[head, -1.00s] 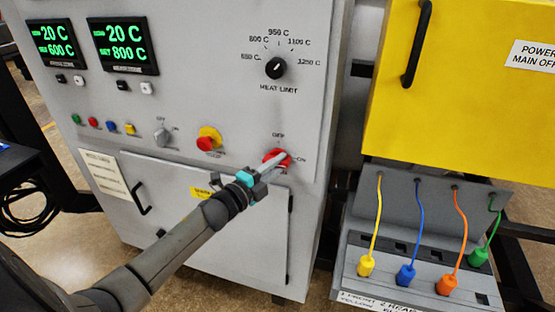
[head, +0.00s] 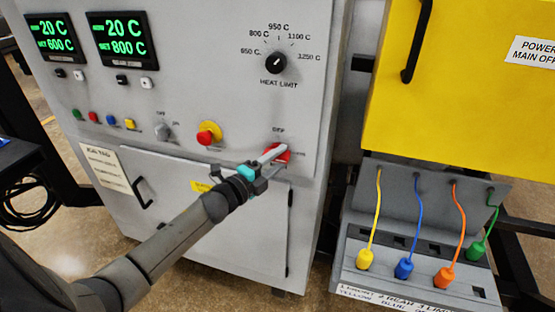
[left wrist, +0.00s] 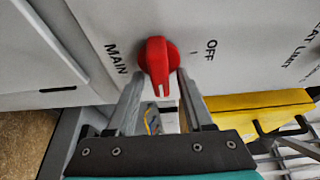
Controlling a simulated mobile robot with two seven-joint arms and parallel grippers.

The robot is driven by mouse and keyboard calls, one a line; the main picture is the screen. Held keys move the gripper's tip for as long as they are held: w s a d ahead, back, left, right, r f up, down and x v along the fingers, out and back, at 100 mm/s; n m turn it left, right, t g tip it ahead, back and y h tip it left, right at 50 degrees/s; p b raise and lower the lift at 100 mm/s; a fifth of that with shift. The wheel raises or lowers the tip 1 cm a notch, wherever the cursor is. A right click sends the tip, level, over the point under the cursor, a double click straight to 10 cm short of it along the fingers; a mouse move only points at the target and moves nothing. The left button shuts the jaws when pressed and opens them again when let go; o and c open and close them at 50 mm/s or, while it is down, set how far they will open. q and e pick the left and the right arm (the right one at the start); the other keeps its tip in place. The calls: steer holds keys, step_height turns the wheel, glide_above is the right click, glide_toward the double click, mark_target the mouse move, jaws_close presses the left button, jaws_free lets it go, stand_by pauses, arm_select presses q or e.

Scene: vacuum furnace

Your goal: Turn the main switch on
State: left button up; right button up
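The main switch is a red rotary knob (head: 284,157) low on the right of the grey furnace front, with OFF lettered above it. In the left wrist view the red knob (left wrist: 158,62) sits between MAIN and OFF. Its narrow handle end with pale marks faces down the picture; I cannot tell which label it points at. My left gripper (head: 272,155) is at the knob, partly hiding it and the ON side. In the wrist view the left gripper's fingers (left wrist: 161,78) stand apart, one on each side of the knob, with gaps beside the handle. My right gripper is not in view.
A red and yellow emergency button (head: 208,134) and a grey selector (head: 162,131) are left of the knob. The heat limit dial (head: 275,63) is above. A yellow cabinet (head: 460,90) and a cable panel (head: 420,255) with coloured plugs stand at the right.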

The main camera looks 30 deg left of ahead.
arm_select(q)
steer(key=shift+s, duration=0.15)
steer(key=s+a, duration=0.2)
steer(key=s, duration=1.2)
steer(key=shift+s+a+b, duration=0.2)
steer(key=shift+s+b, duration=0.2)
steer(key=shift+b, duration=0.05)
steer(key=shift+r, duration=0.1)
steer(key=s+f+n+g+y+b, duration=0.1)
steer(key=s+f+n+g+b, duration=0.2)
steer(key=f, duration=0.9)
steer(key=s+f+n+g+y+b, duration=0.2)
steer(key=s+f+n, duration=0.15)
steer(key=f, duration=0.85)
steer(key=s+f+n+g+y+b, duration=0.1)
steer(key=s+f+n+g+b, duration=0.3)
steer(key=f, duration=0.7)
steer(key=s+d+f+n+g+b, duration=0.1)
steer(key=s+d+f+n+g, duration=0.1)
steer(key=s+d+f, duration=0.3)
steer(key=s+d+f+n+g+b, duration=0.2)
steer(key=s+d+f, duration=0.3)
steer(key=s+f, duration=0.6)
steer(key=s+d+f+n+g+h+b, duration=0.1)
steer(key=s+d+f+n+g, duration=0.2)
steer(key=s+d+f, duration=0.2)
step_height(320, 180, down, 5)
steer(key=s, duration=0.3)
steer(key=shift+g, duration=0.4)
steer(key=shift+r, duration=0.1)
